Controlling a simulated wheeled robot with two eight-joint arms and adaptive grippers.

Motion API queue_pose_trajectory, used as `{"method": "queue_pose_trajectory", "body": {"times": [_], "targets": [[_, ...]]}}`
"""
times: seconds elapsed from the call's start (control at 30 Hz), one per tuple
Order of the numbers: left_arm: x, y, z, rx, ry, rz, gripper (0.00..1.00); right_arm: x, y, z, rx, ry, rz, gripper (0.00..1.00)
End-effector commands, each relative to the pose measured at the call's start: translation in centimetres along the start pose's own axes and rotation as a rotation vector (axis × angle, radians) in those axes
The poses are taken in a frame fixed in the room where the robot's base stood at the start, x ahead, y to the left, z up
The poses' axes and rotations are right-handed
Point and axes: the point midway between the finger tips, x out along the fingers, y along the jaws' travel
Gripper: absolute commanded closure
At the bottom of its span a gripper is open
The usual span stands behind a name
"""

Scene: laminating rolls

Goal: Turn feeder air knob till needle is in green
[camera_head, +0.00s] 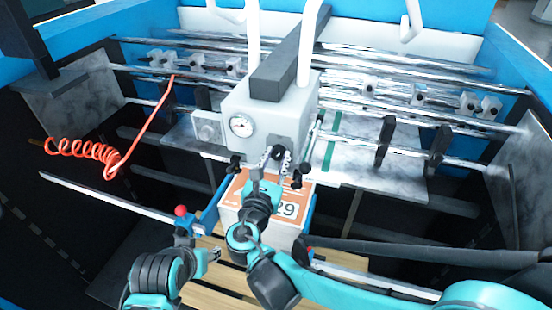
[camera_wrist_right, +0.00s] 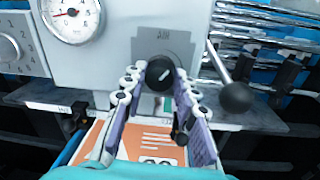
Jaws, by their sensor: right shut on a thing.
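The feeder's grey box (camera_head: 265,110) carries a round white gauge (camera_head: 242,125) on its front. The gauge also shows in the right wrist view (camera_wrist_right: 70,18); a small red needle points left, and I cannot make out a green band. The black air knob (camera_wrist_right: 160,75), with a white mark slanting up to the right, sits under the label "AIR". My right gripper (camera_head: 277,156) reaches up to it, its two fingers shut on the knob's sides. My left gripper (camera_head: 213,254) is low, left of the boxed stack and away from the knob; its finger state is unclear.
A second dial (camera_wrist_right: 10,48) is left of the gauge. A black ball-ended lever (camera_wrist_right: 236,97) stands close right of my right fingers. An orange-labelled stack (camera_head: 233,205) is below the box. A red-knobbed blue bracket (camera_head: 182,212) is near my left arm. A coiled orange hose (camera_head: 85,150) hangs left.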

Motion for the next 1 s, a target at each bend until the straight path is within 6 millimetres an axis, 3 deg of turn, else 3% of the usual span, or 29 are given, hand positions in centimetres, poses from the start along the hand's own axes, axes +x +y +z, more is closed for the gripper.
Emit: {"method": "queue_pose_trajectory", "body": {"times": [0.37,1.0], "targets": [[0.6,0.0,0.5,0.0,0.0,0.0,0.54,0.0,0.0,-0.1,0.174,-0.011,0.002,1.0],[2.2,0.0,1.6,0.0,0.0,0.0,0.54,0.0,0.1,-0.2,0.772,-0.046,0.005,1.0]]}}
